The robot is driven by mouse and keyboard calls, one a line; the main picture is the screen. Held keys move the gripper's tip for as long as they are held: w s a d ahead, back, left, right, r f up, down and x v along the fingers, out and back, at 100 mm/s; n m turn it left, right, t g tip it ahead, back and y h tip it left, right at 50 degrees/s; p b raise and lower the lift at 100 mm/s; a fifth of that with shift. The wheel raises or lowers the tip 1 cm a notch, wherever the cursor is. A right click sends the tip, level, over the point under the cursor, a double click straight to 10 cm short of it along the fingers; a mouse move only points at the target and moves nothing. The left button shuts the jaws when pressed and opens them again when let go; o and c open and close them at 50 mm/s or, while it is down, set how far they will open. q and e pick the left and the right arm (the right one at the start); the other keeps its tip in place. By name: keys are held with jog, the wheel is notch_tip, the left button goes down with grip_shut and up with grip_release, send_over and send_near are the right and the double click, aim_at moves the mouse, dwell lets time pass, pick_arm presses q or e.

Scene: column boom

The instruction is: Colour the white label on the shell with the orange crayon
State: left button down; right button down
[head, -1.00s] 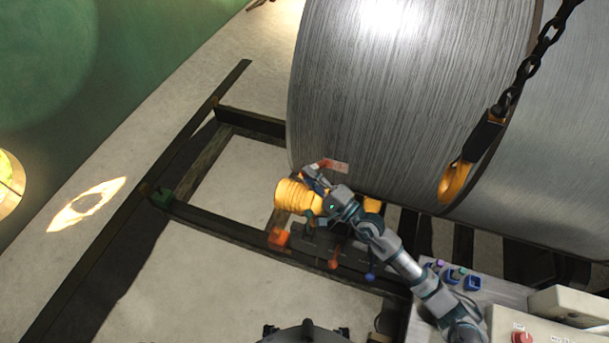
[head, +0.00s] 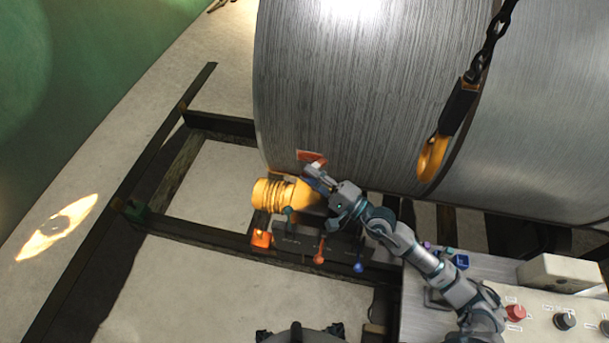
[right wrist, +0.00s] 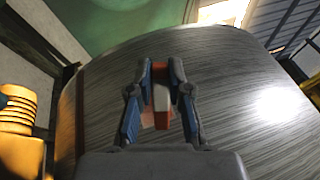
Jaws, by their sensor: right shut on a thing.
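The shell (head: 370,90) is a large grey brushed-metal cylinder filling the upper middle and right of the head view. Its small label (head: 309,155) near the lower left edge shows orange-red, with a pale part by the gripper. My right gripper (head: 310,170) is at the label's lower edge. In the right wrist view, my right gripper (right wrist: 161,85) is shut on the orange crayon (right wrist: 161,94), which has a pale middle band. A pinkish patch of the label (right wrist: 148,119) shows beside the crayon. I cannot tell whether the tip touches the label.
A yellow hook (head: 433,158) hangs on a chain in front of the shell. A control panel (head: 545,300) stands at lower right. Dark beams (head: 190,226) frame the floor.

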jog(key=shift+w+a+r+p, duration=0.15)
jog(key=shift+a+r+p, duration=0.05)
jog(key=shift+a+p, duration=0.25)
jog(key=w+a+p, duration=0.2)
jog(key=a, duration=0.5)
jog(key=shift+w+a+f+p, duration=0.2)
jog(key=shift+a+p, duration=0.05)
jog(key=shift+p, duration=0.15)
jog(key=s+a+p, duration=0.1)
jog(key=s+p, duration=0.2)
jog(key=s, duration=0.2)
jog(key=shift+s+a+f+p, duration=0.15)
jog(key=shift+s+a+p, duration=0.2)
jog(key=shift+s+a, duration=0.05)
